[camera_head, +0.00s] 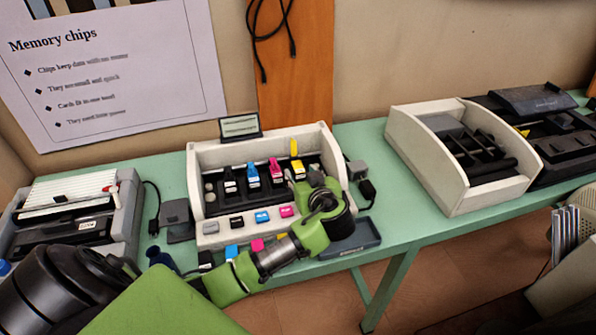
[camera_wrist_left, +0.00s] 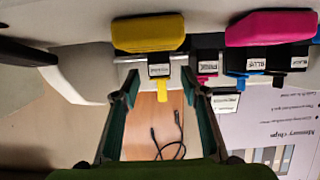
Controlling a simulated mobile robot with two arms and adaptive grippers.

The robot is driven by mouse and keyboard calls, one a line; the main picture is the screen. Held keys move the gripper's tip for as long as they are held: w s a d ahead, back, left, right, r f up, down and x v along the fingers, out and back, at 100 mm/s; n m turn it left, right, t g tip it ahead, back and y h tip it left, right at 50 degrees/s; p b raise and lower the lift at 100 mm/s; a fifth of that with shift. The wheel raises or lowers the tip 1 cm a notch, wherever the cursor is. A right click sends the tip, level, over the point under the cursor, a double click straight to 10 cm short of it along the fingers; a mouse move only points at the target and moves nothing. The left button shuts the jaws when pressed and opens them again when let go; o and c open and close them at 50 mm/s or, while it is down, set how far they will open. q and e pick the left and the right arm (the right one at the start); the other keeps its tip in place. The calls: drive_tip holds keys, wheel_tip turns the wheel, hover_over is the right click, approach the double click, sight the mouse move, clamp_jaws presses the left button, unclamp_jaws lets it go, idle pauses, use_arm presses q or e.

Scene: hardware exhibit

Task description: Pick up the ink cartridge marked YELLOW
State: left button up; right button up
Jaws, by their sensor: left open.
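The yellow ink cartridge (camera_head: 298,171) sits in the rightmost visible slot of the white printer carriage (camera_head: 326,150), with a yellow tab rising behind it. In the left wrist view its white-labelled face (camera_wrist_left: 159,71) appears between my fingertips; the lettering is too small to read surely. My left gripper (camera_head: 302,188) is open and just in front of it; in the wrist view the open fingers (camera_wrist_left: 160,82) show on either side, contact unclear. Pink (camera_head: 276,169), blue (camera_head: 253,174) and black (camera_head: 230,180) cartridges stand to its left. My right gripper is out of view.
A yellow block (camera_wrist_left: 148,32) and a pink block (camera_wrist_left: 270,28) sit close to the fingers. A dark tray (camera_head: 352,240) lies at the table's front edge. Another white housing (camera_head: 452,185) stands right.

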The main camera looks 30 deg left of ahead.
use_arm(q)
drive_tip(key=shift+w+a+f, duration=0.3)
drive_tip(key=shift+w+a, duration=0.05)
drive_tip(key=shift+a, duration=0.1)
drive_tip(key=shift+d, duration=0.1)
clamp_jaws()
